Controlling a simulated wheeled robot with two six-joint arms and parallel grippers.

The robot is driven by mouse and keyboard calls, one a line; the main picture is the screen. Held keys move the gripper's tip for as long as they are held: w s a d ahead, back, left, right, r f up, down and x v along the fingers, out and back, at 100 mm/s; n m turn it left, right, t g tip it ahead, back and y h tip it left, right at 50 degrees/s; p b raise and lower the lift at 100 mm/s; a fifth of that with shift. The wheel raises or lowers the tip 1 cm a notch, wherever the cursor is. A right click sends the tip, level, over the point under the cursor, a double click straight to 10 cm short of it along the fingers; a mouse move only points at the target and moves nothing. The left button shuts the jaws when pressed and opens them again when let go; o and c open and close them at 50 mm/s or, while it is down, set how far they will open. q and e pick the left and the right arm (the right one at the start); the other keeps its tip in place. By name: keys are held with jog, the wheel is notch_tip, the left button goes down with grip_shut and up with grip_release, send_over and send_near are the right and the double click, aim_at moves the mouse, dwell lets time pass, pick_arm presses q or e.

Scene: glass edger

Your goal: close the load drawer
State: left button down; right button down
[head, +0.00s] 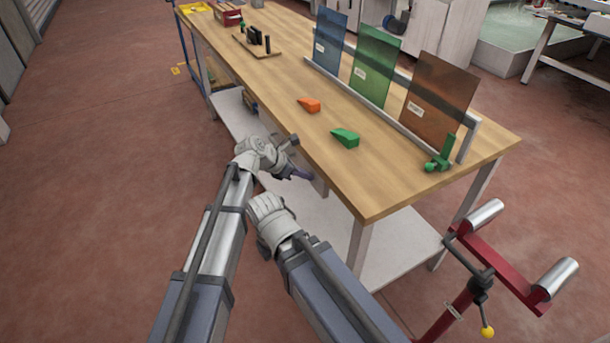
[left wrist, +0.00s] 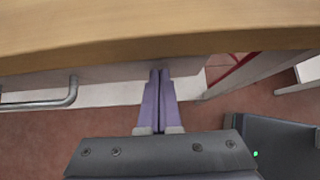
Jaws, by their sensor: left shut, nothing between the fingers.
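The load drawer shows in the left wrist view as a pale grey front (left wrist: 110,74) just below the wooden bench top, with a metal bar handle (left wrist: 68,97) at the left. In the head view only a small grey part of it (head: 321,186) shows under the bench edge, beside my left gripper (head: 303,174). How far the drawer stands out is hard to tell. My left gripper also shows in the left wrist view (left wrist: 159,75). Its purple fingers are shut and empty, pointing at the drawer front right of the handle; contact is unclear. My right gripper is not visible.
The wooden bench (head: 385,190) carries an orange wedge (head: 309,105), a green wedge (head: 345,137) and a rack of coloured glass panes (head: 374,72). A lower shelf (head: 395,248) lies underneath. A red roller stand (head: 505,270) is at the right. The floor at left is clear.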

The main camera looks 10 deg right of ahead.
pick_arm(q)
jog(key=a+f+p+v, duration=0.2)
jog(key=p+v, duration=0.5)
jog(key=v, duration=0.5)
jog(key=shift+s+a+r, duration=0.25)
jog(key=shift+a, duration=0.05)
jog(key=s+a+f+m+g+y, duration=0.1)
jog(key=s+a+f+m+y, duration=0.15)
jog(key=s+a+m, duration=0.4)
jog(key=s+a+f+m+y, duration=0.2)
jog(key=s+a+m+y, duration=0.15)
jog(key=a+m, duration=0.55)
jog(key=s+a+f+m+g+y, duration=0.1)
jog(key=s+a+f+m+y, duration=0.15)
jog(key=s+a+m, duration=0.5)
jog(key=s+d+r+m+y+p, duration=0.1)
jog(key=s+d+r+p, duration=0.2)
jog(key=d+r+p, duration=0.6)
jog(key=shift+s+d+r+m+g, duration=0.25)
jog(key=shift+s+r+m+g, duration=0.15)
jog(key=shift+r, duration=0.05)
jog(key=shift+y, duration=0.25)
